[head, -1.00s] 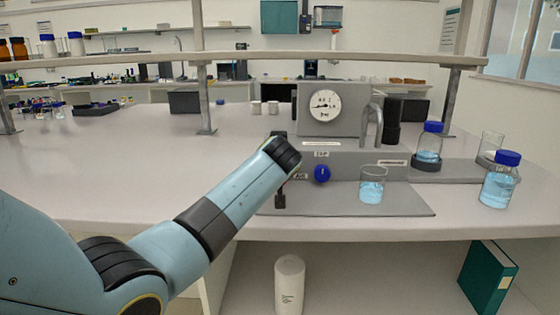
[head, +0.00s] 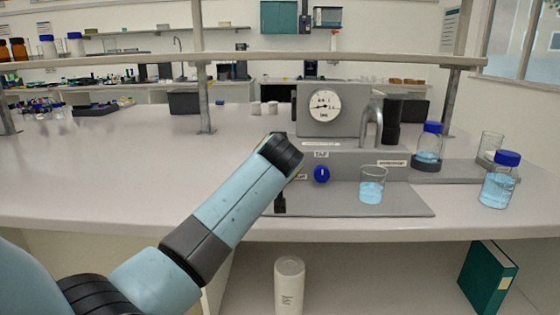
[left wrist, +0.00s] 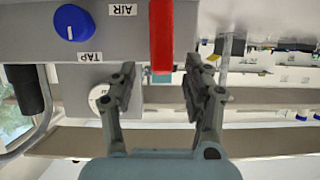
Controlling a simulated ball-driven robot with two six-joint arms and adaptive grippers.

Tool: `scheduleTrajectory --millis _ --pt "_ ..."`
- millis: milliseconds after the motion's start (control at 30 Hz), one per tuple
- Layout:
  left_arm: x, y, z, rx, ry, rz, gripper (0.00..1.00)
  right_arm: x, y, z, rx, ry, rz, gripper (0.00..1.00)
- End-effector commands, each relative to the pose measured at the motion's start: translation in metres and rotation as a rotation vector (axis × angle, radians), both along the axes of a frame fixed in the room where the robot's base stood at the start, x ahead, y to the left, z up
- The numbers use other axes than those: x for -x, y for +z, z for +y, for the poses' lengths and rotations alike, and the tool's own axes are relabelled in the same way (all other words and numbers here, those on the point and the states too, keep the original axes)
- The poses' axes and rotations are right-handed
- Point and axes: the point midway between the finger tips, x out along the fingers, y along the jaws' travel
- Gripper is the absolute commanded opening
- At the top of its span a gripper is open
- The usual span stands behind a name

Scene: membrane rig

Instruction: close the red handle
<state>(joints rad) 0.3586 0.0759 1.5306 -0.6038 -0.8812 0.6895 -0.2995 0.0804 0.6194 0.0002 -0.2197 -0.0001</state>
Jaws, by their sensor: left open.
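The red handle (left wrist: 161,38) shows in the left wrist view as an upright bar at the top middle, against the grey rig (left wrist: 215,12). My left gripper (left wrist: 160,78) is open. Its two fingers stand on either side of the lower end of the handle in that picture, with a gap on each side; I cannot tell the depth between them. In the head view my left arm covers the handle and most of the gripper. My right gripper is not in view.
The rig (head: 350,165) carries a round gauge (head: 324,105) and a blue knob (head: 321,174), which shows in the wrist view beside AIR and TAP labels. A beaker of blue liquid (head: 372,190) stands before it. Blue-capped bottles (head: 498,182) stand at right.

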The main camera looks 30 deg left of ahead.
Motion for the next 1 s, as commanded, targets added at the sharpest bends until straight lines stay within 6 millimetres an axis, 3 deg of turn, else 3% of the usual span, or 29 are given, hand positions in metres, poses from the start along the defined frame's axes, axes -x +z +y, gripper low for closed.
scheduleTrajectory --millis 200,400,1000 --pt "0.038 0.017 -0.024 0.003 -0.001 0.000 0.50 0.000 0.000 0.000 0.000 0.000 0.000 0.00" --pt "0.056 0.027 -0.035 0.002 -0.001 0.000 0.50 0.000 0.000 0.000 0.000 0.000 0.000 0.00" --pt "0.059 0.027 -0.036 0.001 0.000 0.003 0.50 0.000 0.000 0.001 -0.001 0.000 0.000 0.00"
